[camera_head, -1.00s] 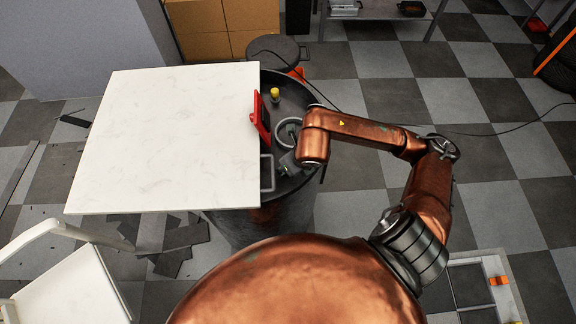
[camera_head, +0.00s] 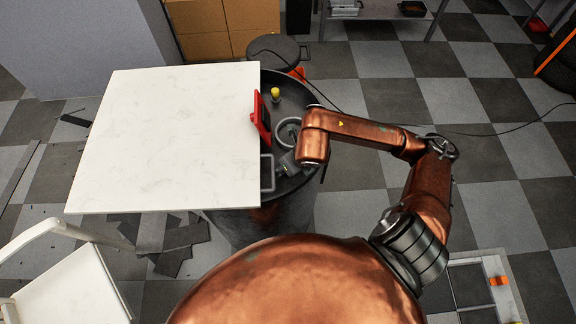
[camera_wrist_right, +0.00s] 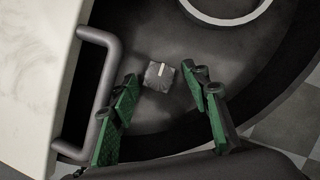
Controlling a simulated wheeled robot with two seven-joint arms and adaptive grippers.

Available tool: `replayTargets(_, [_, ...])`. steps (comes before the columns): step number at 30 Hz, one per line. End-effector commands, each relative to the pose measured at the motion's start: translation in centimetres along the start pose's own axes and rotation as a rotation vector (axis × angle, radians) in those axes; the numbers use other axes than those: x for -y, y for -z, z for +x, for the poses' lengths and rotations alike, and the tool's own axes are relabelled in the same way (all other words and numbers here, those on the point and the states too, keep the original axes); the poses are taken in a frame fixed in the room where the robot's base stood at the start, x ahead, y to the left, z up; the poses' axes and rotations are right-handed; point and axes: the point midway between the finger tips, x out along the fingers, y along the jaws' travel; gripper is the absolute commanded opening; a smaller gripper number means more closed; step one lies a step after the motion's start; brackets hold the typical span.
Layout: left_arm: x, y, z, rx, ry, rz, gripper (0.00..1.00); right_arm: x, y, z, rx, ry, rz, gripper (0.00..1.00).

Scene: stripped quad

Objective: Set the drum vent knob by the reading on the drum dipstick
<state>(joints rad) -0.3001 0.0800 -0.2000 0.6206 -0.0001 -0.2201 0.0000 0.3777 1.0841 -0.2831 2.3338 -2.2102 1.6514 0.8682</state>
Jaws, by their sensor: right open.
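The dark drum (camera_head: 316,101) stands beside the white slab, its round top partly covered by it. A small grey block with a pale line (camera_wrist_right: 160,75), which looks like the vent knob, sits on the drum top in the right wrist view. My right gripper (camera_wrist_right: 166,85) is open, its green-padded fingers either side of the knob, apparently not touching it. In the head view the right gripper (camera_head: 285,166) is low over the drum's near side, and the knob is hidden. A yellow-capped piece (camera_head: 275,93), possibly the dipstick, stands on the drum's far side; no reading is legible.
A red-framed panel (camera_head: 261,120) stands at the slab's edge. A grey ring (camera_head: 279,138) lies on the drum top. A white chair (camera_head: 70,290) is at lower left.

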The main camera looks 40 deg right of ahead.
Motion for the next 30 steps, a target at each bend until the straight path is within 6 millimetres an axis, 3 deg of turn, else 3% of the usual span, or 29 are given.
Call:
replayTargets(7, [0.2, -0.1, 0.0, 0.0, 0.002, 0.0, 0.4, 0.0, -0.1, -1.1, 0.003, 0.0, -0.001, 0.43])
replayTargets(21, [0.0, 0.0, 0.0, 0.0, 0.0, 0.0, 0.4, 0.0, -0.1, -10.0, 0.004, 0.001, -0.001, 0.43])
replayTargets(30, [0.0, 0.0, 0.0, 0.0, 0.0, 0.0, 0.4, 0.0, 0.0, -12.0, 0.0, 0.0, 0.0, 0.43])
